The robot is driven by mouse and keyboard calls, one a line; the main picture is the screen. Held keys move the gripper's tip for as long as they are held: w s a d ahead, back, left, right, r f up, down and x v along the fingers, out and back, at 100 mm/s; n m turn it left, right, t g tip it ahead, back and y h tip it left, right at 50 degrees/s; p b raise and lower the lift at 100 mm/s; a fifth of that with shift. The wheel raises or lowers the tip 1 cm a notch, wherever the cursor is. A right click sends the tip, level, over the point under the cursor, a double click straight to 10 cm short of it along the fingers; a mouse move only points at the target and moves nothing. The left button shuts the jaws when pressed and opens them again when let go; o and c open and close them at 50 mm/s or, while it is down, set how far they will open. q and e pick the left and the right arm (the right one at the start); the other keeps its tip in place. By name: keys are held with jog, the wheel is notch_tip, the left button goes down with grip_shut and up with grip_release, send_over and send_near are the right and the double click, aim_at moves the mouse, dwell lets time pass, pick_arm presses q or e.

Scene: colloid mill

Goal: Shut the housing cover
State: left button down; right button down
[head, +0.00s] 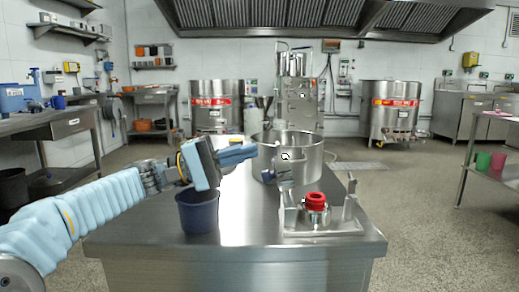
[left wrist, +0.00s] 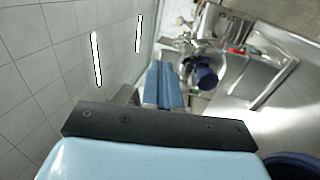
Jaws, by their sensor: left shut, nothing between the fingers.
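The mill fixture (head: 322,226) stands on the right front of the steel table, with a red ring (head: 315,200) in its middle and a metal upright on either side. A dark blue part (left wrist: 206,77) shows in the left wrist view against the metal. My left gripper (head: 252,151) is shut and empty, above the table, left of the fixture and apart from it. My right gripper is not in view.
A large steel pot (head: 306,155) stands behind the fixture. A dark blue bucket (head: 198,215) stands below my left gripper, and its rim shows in the left wrist view (left wrist: 290,158). The table's front middle (head: 248,228) is clear.

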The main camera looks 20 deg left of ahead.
pick_arm(q)
jog(key=x, duration=0.3)
jog(key=shift+d, duration=0.15)
jog(key=shift+r, duration=0.1)
